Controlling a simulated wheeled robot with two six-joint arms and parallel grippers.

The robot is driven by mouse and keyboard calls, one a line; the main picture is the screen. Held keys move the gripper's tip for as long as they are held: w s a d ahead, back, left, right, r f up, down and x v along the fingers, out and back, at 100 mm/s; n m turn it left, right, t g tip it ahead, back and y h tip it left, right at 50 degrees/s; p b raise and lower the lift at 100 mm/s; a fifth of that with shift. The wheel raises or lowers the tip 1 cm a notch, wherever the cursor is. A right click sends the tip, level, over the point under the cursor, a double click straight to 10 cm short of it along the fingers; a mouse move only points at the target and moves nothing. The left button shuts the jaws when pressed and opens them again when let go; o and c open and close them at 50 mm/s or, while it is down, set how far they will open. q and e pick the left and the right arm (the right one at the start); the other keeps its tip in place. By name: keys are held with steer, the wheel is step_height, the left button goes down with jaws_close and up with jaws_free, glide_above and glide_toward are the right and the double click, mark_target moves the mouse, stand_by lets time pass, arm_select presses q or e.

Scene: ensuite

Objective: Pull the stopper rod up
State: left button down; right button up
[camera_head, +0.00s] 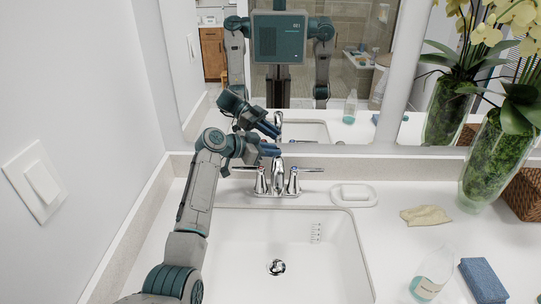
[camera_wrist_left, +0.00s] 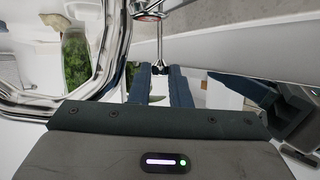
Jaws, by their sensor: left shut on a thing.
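The chrome faucet (camera_head: 278,180) stands at the back of the sink, with a lever handle on each side. My left gripper (camera_head: 274,150) reaches in from the left, above and behind the faucet. In the left wrist view its two blue fingers (camera_wrist_left: 161,72) are closed on the knob end of the thin chrome stopper rod (camera_wrist_left: 160,42). The faucet spout (camera_wrist_left: 122,45) curves close by on the left of that view. In the head view the rod is hidden behind the fingers and faucet. The drain stopper (camera_head: 276,267) sits in the basin floor. My right gripper is not directly in view.
A mirror (camera_head: 345,60) behind the counter reflects me and the room. A soap dish (camera_head: 354,195), beige cloth (camera_head: 426,216), bottle (camera_head: 432,275), blue sponge (camera_head: 483,281) and glass vase (camera_head: 492,160) stand to the right. The left wall is close to my left arm.

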arm_select(q)
steer(key=shift+r, duration=0.65)
steer(key=c, duration=1.6)
jaws_free()
steer(key=shift+a, duration=0.1)
steer(key=b+v, duration=0.3)
steer(key=v, duration=0.7)
steer(key=shift+s+a+r, duration=0.1)
steer(key=shift+s+a, duration=0.15)
steer(key=shift+s, duration=0.05)
steer(key=shift+r, duration=0.1)
